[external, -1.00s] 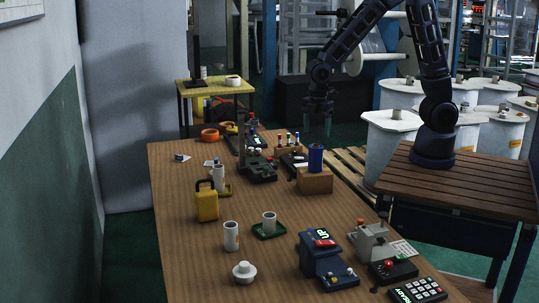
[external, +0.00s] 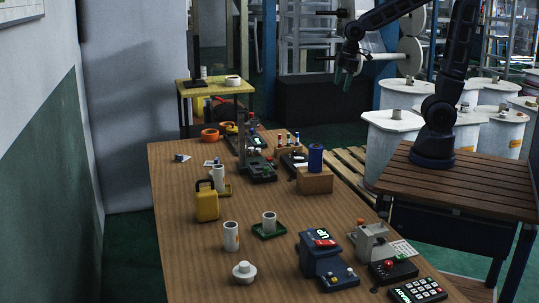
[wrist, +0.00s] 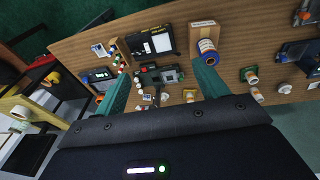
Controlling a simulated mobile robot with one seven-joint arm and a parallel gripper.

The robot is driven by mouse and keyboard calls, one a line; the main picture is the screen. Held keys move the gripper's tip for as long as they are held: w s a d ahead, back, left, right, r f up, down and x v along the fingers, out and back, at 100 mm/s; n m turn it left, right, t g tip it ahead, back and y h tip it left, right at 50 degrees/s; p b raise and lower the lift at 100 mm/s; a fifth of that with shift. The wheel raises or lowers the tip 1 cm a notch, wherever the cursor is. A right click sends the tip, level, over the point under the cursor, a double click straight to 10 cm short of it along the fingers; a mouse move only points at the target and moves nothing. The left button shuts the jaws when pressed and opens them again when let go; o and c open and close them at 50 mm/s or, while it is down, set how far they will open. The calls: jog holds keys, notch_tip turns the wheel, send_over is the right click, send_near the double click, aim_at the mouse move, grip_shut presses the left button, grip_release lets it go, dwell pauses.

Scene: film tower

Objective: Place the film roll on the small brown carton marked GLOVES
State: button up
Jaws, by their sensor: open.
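A blue roll (external: 315,158), which I take as the film roll, stands upright on top of a small brown carton (external: 314,182) at the right edge of the long table. In the wrist view the roll (wrist: 207,47) shows its round end, with the carton (wrist: 203,28) under it. The carton's lettering is too small to read. My gripper (external: 344,78) is open and empty, high above and beyond the carton, apart from the roll. In the wrist view its two teal fingers (wrist: 160,70) are spread wide with nothing held between them.
The wooden table (external: 175,255) also bears several white rolls, a yellow case (external: 206,202), a green tray (external: 270,231), a dark blue device (external: 323,260) and a keypad (external: 418,290). White drums (external: 393,142) stand to the right. The air around my gripper is clear.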

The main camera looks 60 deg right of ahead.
jog(key=s+d+r+m+t, duration=0.1)
jog(key=s+d+r+m, duration=0.2)
jog(key=s+d, duration=0.4)
jog(key=s+d+r+m+t, duration=0.1)
jog(key=s+d+r+m, duration=0.2)
jog(key=s+d+m, duration=0.2)
jog(key=shift+s+d+r, duration=0.2)
jog(key=shift+s+d, duration=0.75)
jog(key=shift+d, duration=0.15)
